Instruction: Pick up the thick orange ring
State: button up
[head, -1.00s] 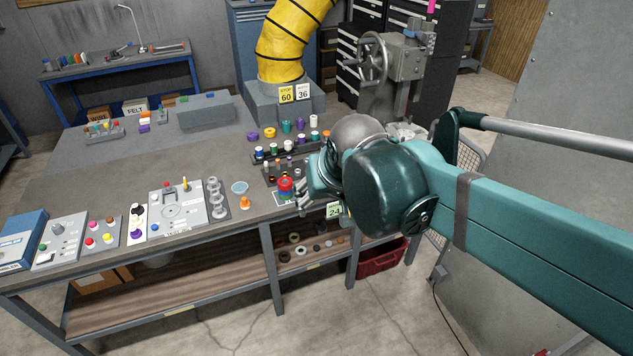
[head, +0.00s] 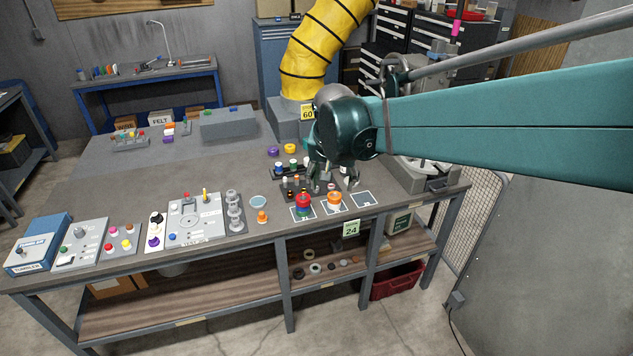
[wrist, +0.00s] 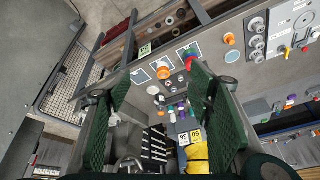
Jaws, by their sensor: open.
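The thick orange ring (head: 334,199) sits on a dark, pale-edged square near the front edge of the bench. It also shows in the wrist view (wrist: 163,73), in the gap between my two fingers. My gripper (head: 336,182) is open and empty, above and a little behind the ring in the head view. In the wrist view my gripper (wrist: 159,84) has its green pads wide apart, the ring small and some distance beyond them. A red ring piece (head: 303,202) stands on the square to the left, close to the right-hand pad in the wrist view.
A smaller orange piece (head: 262,216) stands left of the squares, by a pale blue disc (head: 258,201) and grey stacked posts (head: 235,211). An empty square (head: 362,200) lies right of the ring. Racks of small coloured parts (head: 290,168) stand behind.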

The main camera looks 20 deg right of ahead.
jog(key=w+d+f+m+g+h, duration=0.1)
jog(key=w+d+f+m, duration=0.1)
jog(key=w+f, duration=0.35)
jog(key=w+d+f+m+g, duration=0.1)
jog(key=w+d+f+m, duration=0.15)
jog(key=w, duration=0.65)
jog(key=m+g+h, duration=0.1)
jog(key=m+h, duration=0.1)
jog(key=m, duration=0.2)
send_near(333, 195)
jog(key=s, duration=0.2)
jog(key=shift+d+r, duration=0.1)
jog(key=shift+r, duration=0.05)
jog(key=shift+w+d+f+y, duration=0.15)
jog(key=shift+d+f, duration=0.1)
jog(key=shift+f, duration=0.35)
jog(key=shift+w+d+f+y, duration=0.15)
jog(key=shift+d+f, duration=0.1)
jog(key=shift+f, duration=0.35)
jog(key=shift+s, duration=0.1)
jog(key=shift+x, duration=2.6)
jog(key=shift+c, duration=0.3)
